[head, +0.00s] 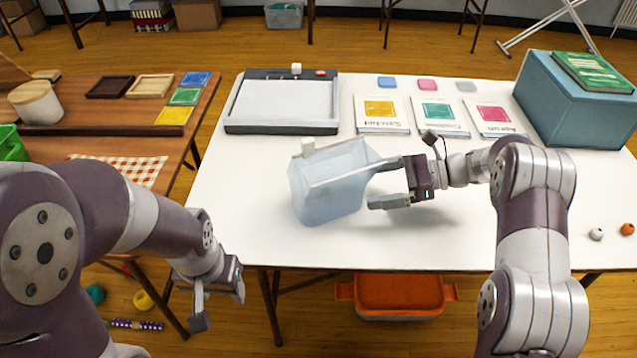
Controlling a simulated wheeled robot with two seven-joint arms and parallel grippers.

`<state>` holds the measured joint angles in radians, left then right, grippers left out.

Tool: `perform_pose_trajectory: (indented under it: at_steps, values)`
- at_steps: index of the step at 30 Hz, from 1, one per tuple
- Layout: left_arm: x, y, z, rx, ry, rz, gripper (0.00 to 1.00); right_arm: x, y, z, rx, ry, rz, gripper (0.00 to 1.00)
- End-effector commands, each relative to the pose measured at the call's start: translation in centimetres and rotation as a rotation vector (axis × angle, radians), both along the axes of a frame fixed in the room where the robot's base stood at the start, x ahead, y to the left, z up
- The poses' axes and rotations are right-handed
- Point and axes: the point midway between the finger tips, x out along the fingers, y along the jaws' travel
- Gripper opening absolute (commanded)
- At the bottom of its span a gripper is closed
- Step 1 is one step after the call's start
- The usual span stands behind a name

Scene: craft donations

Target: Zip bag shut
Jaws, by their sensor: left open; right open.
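A translucent pale blue bag (330,190) stands upright on the white table, left of the middle. A small whitish slider (308,146) sits at the left end of its top edge. My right gripper (372,183) is open at the bag's right side, with its upper finger close to the top right corner. I cannot tell whether that finger touches the bag. My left gripper (205,305) is open and empty, low in front of the white table's left front corner, well away from the bag.
Kit packets (381,115) and a blue box (578,105) stand at the back right. Small beads (597,234) lie at right. A brown table (100,140) is at left.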

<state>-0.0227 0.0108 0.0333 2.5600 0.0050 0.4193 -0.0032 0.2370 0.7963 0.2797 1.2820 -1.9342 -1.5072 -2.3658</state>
Motion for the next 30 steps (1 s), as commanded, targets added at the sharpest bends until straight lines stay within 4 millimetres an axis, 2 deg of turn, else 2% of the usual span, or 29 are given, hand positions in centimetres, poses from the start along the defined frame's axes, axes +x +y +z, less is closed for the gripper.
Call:
perform_pose_trajectory:
  at_steps: [5,13,14,15,18,24,30]
  values:
    - [0.0,0.0,0.3,0.0,0.0,0.0,0.57,-0.3,0.7,-0.5,0.001,-0.013,0.027,1.0]
    - [0.0,0.0,1.8,0.0,0.0,0.0,0.57,-0.4,5.4,-1.9,0.0,-0.01,0.027,1.0]
    - [0.0,0.0,1.7,0.0,0.0,0.0,0.57,-0.4,6.0,-2.1,0.0,-0.011,0.028,1.0]
    - [0.0,0.0,0.4,0.0,-0.001,0.0,0.57,-0.4,6.6,-3.1,-0.001,-0.015,0.027,1.0]
    - [0.0,0.0,-0.5,0.0,0.001,0.0,0.57,-0.3,7.9,-3.4,-0.001,-0.015,0.027,1.0]
    - [0.0,0.0,-1.1,0.0,0.0,0.0,0.57,-0.3,9.3,-3.5,-0.001,-0.014,0.023,1.0]
    - [0.0,0.0,-1.0,0.0,0.0,0.0,0.57,-0.3,9.4,-3.4,0.0,-0.013,0.023,1.0]
